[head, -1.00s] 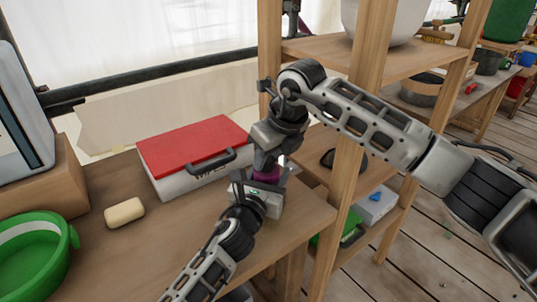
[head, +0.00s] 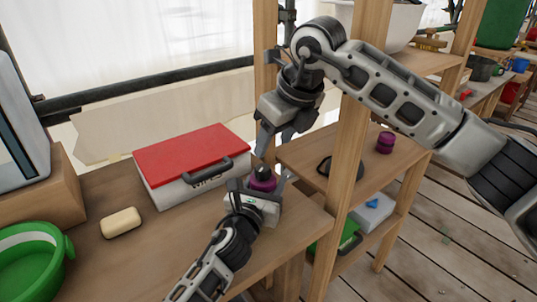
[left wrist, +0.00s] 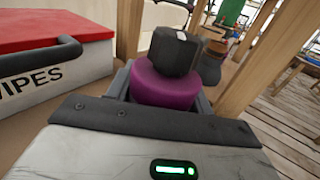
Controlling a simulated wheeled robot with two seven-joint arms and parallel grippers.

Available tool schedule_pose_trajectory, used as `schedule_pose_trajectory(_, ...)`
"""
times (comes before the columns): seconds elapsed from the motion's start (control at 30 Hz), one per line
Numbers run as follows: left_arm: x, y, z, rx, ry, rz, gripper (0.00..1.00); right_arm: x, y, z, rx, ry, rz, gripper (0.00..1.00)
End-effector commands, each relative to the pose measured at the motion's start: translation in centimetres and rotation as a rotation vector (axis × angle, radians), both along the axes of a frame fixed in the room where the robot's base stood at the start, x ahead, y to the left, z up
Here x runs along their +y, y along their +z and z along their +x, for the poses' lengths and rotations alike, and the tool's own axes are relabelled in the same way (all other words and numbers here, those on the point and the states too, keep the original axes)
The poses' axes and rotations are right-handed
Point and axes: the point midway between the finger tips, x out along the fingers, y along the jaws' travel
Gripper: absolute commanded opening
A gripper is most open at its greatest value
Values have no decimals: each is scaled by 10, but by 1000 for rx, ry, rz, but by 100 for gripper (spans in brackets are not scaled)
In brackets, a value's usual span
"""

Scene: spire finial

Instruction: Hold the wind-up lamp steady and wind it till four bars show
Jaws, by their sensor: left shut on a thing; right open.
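The wind-up lamp (head: 262,180) has a purple body and a black knob on top. It stands upright near the table's right edge. My left gripper (head: 256,187) is shut on its purple body. In the left wrist view the lamp (left wrist: 165,87) sits between the jaws, its black knob (left wrist: 175,52) standing clear above them. My right gripper (head: 274,146) is open, just above the knob and apart from it. I see no charge bars on the lamp; the green light in the left wrist view is on my own gripper housing.
A red-lidded wipes box (head: 195,160) stands close behind and left of the lamp. A soap bar (head: 121,222) and a green basin (head: 30,262) are farther left. A wooden shelf post (head: 345,170) rises right of my grippers. A purple object (head: 385,142) sits on the shelf.

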Motion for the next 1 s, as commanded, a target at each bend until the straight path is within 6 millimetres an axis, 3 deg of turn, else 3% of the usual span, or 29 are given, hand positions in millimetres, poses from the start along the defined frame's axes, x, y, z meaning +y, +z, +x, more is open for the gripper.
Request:
schedule_pose_trajectory(0.1,0,0,0,1,1,0,25,-6,20,-5,-3,-1,0,53)
schedule_pose_trajectory(0.3,0,0,0,1,0,0,25,-10,34,-10,-1,0,1,53)
schedule_pose_trajectory(0.7,0,0,0,1,0,0,25,-11,35,-9,3,20,-2,53)
schedule_pose_trajectory(1.0,0,0,0,1,0,0,25,-20,36,4,8,307,-5,53)
